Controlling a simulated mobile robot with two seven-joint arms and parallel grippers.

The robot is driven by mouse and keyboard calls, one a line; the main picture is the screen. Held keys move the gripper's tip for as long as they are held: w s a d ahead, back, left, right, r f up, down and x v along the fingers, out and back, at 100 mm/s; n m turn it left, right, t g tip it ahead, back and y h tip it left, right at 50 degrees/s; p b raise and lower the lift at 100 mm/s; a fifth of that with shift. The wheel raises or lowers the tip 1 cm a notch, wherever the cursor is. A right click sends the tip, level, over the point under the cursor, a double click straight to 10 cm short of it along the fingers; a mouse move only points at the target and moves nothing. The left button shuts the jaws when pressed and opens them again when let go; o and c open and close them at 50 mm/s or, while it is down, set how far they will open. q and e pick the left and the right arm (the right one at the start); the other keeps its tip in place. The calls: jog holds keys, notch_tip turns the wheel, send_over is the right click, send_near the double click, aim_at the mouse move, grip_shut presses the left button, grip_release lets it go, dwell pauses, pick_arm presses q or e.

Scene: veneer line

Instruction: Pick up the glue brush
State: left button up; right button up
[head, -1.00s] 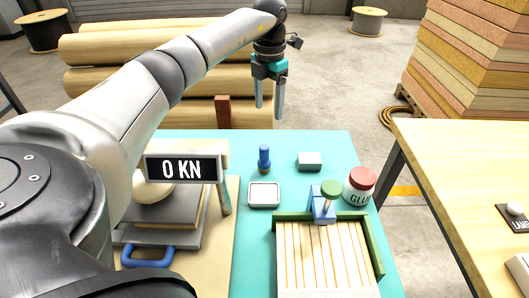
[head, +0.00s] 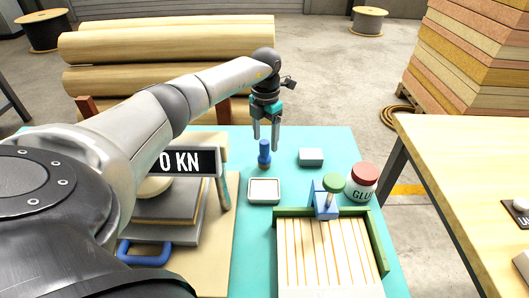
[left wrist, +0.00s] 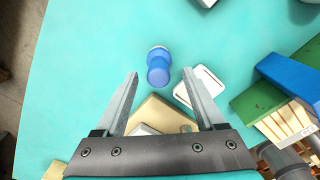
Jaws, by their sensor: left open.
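No bristles show clearly, so I cannot tell for certain which thing is the glue brush. A blue piece with a green round knob on a pale stem (head: 328,196) stands at the back edge of the slatted green frame (head: 377,235). A white glue jar with a red lid (head: 362,185) stands to its right. A small upright blue knobbed tool (head: 264,155) stands further back on the teal table.
A white-rimmed pad (head: 264,191) lies in front of the blue tool, and a grey block (head: 311,158) is to the right. A press with a "0 KN" display (head: 182,162) stands left. Logs (head: 170,45) lie behind; a wooden table (head: 470,170) is at right.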

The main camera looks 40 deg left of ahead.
aim_at(264, 141)
pick_arm(q)
notch_tip(264, 141, down, 3)
jog(key=shift+a+f, duration=0.1)
grip_shut()
dwell(0.5)
